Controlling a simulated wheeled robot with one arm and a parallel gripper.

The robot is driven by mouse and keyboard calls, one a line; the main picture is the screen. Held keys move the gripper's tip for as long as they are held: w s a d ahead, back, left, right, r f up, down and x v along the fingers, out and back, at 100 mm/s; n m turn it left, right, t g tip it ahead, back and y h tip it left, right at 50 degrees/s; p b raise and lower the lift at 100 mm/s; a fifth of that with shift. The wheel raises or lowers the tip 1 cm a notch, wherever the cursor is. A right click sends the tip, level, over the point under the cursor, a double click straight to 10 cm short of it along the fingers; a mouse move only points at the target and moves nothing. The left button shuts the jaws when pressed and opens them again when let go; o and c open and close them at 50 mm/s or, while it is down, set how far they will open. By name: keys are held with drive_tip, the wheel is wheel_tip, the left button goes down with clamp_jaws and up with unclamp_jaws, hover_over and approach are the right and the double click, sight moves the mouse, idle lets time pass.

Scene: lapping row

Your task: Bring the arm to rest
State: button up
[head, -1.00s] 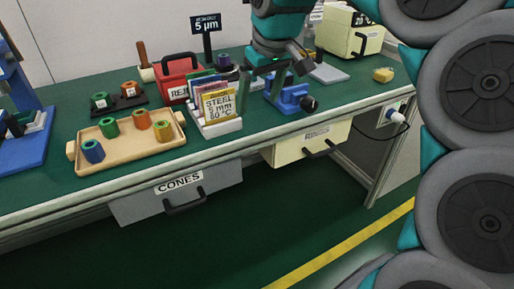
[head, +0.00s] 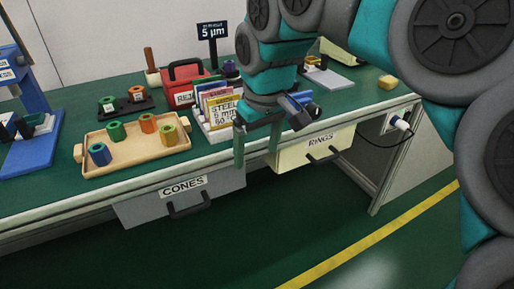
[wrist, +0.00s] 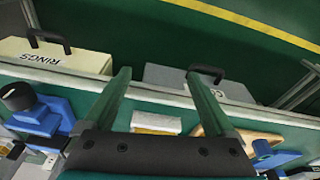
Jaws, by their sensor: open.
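My gripper (head: 255,160) hangs from my teal and grey arm at the front edge of the green bench (head: 60,190). Its two fingers point down and stand apart, with nothing between them. In the head view it covers part of the rack of labelled cards (head: 218,108). The wrist view shows both fingers (wrist: 158,76) apart over the bench's edge. The CONES drawer (wrist: 165,78) shows behind the right finger and the RINGS drawer (wrist: 60,55) left of the fingers.
A red box (head: 185,80) and a 5 µm sign (head: 212,31) stand behind. A blue clamp (wrist: 40,115) shows in the wrist view. The floor (head: 250,240) before the bench is clear.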

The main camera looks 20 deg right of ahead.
drive_tip(key=s+a+f+m+g, duration=0.1)
drive_tip(key=s+f+g, duration=0.1)
drive_tip(key=s+f, duration=0.5)
drive_tip(key=s+a+f+m+g, duration=0.1)
drive_tip(key=s+f, duration=0.7)
drive_tip(key=s, duration=0.5)
drive_tip(key=shift+a+f+m+g, duration=0.15)
drive_tip(key=shift+a+m+g, duration=0.05)
drive_tip(key=shift+m+g, duration=0.2)
